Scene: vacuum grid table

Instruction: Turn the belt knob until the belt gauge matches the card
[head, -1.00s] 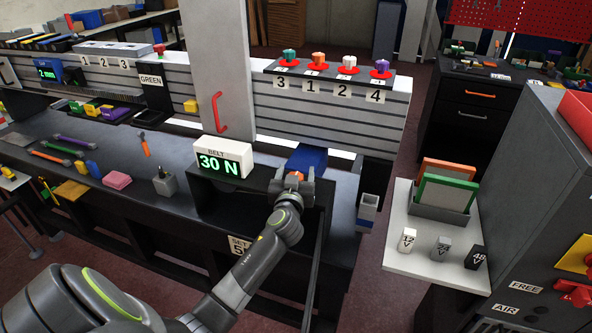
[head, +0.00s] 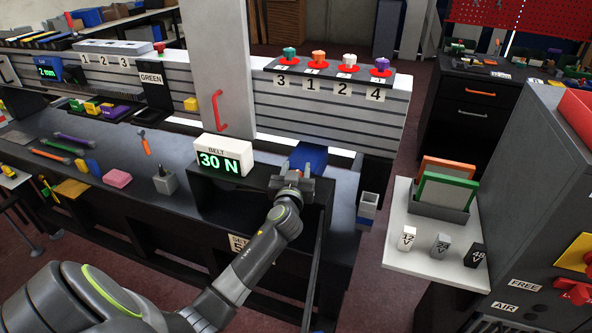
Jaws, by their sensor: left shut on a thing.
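The belt gauge (head: 219,157) is a white box on the bench and reads "30 N" in green digits. My left gripper (head: 292,180) is just right of it, at the front of a blue block (head: 309,157). It is shut on the belt knob, of which only a small orange-brown part (head: 293,177) shows between the fingers. The card (head: 238,243) is below the gauge on the bench front. It reads "SET", and its number is partly covered by my left arm. My right gripper is not in view.
A grey panel (head: 217,70) with a red handle stands behind the gauge. Numbered knobs (head: 318,58) sit on top of the rail. A white shelf (head: 400,257) with weights and framed cards is at the right. Loose tools lie on the bench at the left.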

